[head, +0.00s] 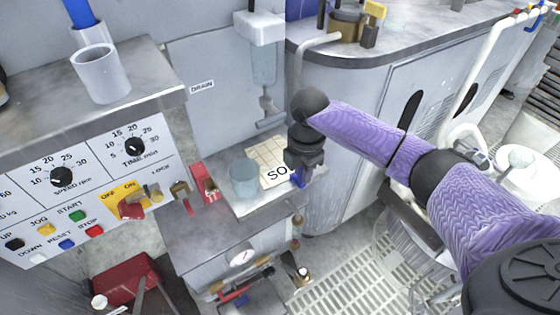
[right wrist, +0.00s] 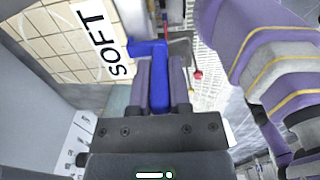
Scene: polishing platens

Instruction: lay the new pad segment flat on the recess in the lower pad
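A cream pad piece (head: 262,156) with grid lines lies on a grey metal shelf, its printed word partly hidden by my right gripper. In the right wrist view the gridded pad (right wrist: 60,45) shows "SOFT" on a white strip along one edge. My right gripper (head: 300,174) is at the pad's right edge. Its two fingers are closed on a blue tab (right wrist: 158,85), which also shows in the head view (head: 298,179). The tab reaches the pad's labelled edge; I cannot tell whether it is joined to it. I cannot make out the lower pad's recess. My left gripper is out of view.
A grey-blue cylinder (head: 244,179) stands by the pad's left side. A dispenser (head: 262,65) hangs above the shelf. A control panel (head: 85,200) with knobs and buttons is at left, with a grey cup (head: 101,75) above it. A rounded steel counter (head: 400,50) is at right.

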